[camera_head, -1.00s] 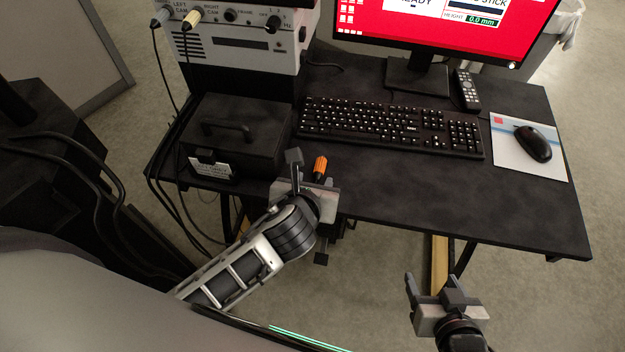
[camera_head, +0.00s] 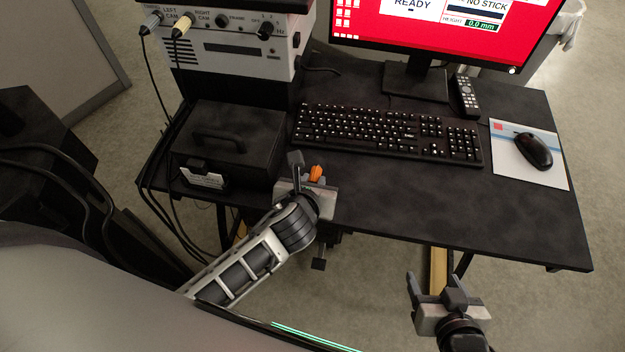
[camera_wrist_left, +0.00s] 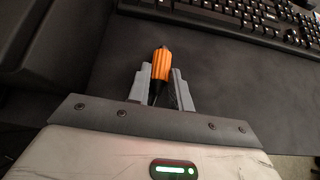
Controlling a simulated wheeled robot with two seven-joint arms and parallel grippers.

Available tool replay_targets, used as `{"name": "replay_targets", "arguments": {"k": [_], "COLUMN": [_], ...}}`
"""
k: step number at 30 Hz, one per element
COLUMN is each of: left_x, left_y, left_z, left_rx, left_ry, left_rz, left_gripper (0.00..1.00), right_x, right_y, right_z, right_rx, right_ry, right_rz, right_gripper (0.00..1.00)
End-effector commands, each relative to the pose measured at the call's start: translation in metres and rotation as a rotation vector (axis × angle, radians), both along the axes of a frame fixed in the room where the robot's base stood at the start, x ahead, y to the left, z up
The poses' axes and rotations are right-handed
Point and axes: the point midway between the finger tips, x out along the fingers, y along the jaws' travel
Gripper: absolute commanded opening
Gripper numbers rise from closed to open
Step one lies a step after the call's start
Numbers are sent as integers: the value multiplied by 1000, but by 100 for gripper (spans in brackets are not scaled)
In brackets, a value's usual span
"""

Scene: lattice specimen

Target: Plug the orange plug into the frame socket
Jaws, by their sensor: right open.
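The orange plug (camera_head: 316,173) is at the table's front edge, partly hidden by my left gripper (camera_head: 308,178). In the left wrist view the orange plug (camera_wrist_left: 161,64) lies between the two grey fingers of my left gripper (camera_wrist_left: 162,88), with a dark part below it. The fingers are close on both sides; I cannot tell whether they touch it. The frame socket (camera_head: 221,20), labelled FRAME, is on the front panel of the white instrument (camera_head: 245,65) at the back left, with no cable in it. My right gripper (camera_head: 437,290) is open and empty in front of the table.
Grey and cream plugs fill the LEFT CAM (camera_head: 150,20) and RIGHT CAM (camera_head: 183,27) sockets; their cables hang left. A black case (camera_head: 228,145) stands before the instrument. A keyboard (camera_head: 385,132), monitor (camera_head: 440,30), remote (camera_head: 466,95) and mouse (camera_head: 532,150) are on the table (camera_head: 440,200).

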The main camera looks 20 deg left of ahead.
Motion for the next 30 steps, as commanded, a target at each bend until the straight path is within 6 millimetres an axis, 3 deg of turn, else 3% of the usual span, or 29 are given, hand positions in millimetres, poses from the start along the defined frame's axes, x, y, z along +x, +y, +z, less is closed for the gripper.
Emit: {"name": "replay_targets", "arguments": {"k": [10, 30], "left_x": [0, 1], "left_y": [0, 0], "left_z": [4, 44], "left_rx": [1, 0], "left_ry": [-2, -3], "left_rz": [1, 0], "left_gripper": [0, 0], "right_x": [-1, -1], "right_y": [0, 0], "right_z": [-1, -1], "right_rx": [0, 0], "right_ry": [2, 3], "right_rz": [0, 1], "right_gripper": [67, 67]}}
